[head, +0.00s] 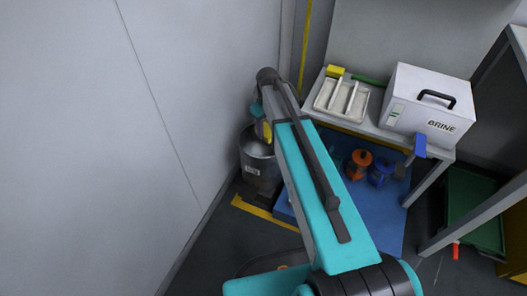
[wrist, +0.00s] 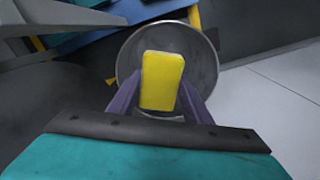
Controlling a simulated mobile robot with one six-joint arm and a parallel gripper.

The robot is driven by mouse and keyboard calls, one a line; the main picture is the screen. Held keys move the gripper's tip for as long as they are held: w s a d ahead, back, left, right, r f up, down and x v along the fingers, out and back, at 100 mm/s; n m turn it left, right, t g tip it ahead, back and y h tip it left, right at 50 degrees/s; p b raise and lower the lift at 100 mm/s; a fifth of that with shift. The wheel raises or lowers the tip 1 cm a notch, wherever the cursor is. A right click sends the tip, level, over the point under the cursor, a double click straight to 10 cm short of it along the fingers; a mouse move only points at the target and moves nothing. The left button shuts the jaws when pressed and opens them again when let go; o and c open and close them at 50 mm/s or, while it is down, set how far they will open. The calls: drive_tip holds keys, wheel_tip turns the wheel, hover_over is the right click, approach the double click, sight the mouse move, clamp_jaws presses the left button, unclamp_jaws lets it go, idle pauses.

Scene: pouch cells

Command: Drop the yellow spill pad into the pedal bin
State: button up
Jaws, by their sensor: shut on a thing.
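The yellow spill pad (wrist: 162,82) is held between the two purple fingers of my gripper (wrist: 160,92) in the wrist view. The round metal rim of the pedal bin (wrist: 207,63) shows behind and around the pad, so the pad is over the bin's mouth from this view. In the head view the grey bin (head: 258,165) stands on the floor by the wall. A yellow bit of the pad (head: 266,131) shows just above it, beside my arm. The gap between pad and rim cannot be judged.
The pale wall (head: 170,110) is close at the bin's left.

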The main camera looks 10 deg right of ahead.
drive_tip(key=shift+f+b, duration=1.05)
drive_tip(key=shift+f, duration=0.3)
drive_tip(key=o, duration=1.1)
drive_tip(key=shift+c, duration=0.2)
drive_tip(key=shift+r, duration=0.1)
wheel_tip(320, 180, up, 14)
drive_tip(key=p, duration=0.4)
drive_tip(key=shift+f, duration=0.2)
